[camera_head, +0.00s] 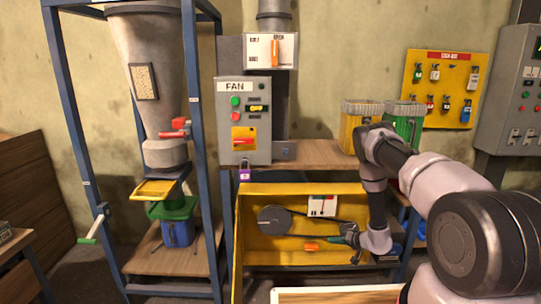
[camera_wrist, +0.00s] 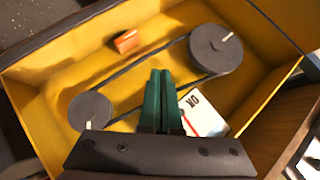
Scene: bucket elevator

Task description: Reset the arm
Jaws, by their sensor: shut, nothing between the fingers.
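My gripper (camera_head: 346,235) is shut and empty, with its dark green fingers over the open yellow box in the head view. In the wrist view the fingers of my gripper (camera_wrist: 160,78) lie side by side, pointing into the box. My arm is bent and reaches in from the right of the head view. The yellow box (camera_head: 255,198) holds a dark pulley (camera_head: 274,220) and a belt. The wrist view shows a large pulley (camera_wrist: 212,52) and a smaller pulley (camera_wrist: 90,112) joined by the belt. An orange block (camera_head: 311,247) lies in the box, apart from the fingers.
A white card (camera_head: 322,206) is in the box. Above stand a grey FAN panel (camera_head: 243,126) and a wooden shelf (camera_head: 310,155) with a yellow bin (camera_head: 357,130) and a green bin (camera_head: 404,124). A blue frame (camera_head: 199,190) with a hopper (camera_head: 150,60) stands left.

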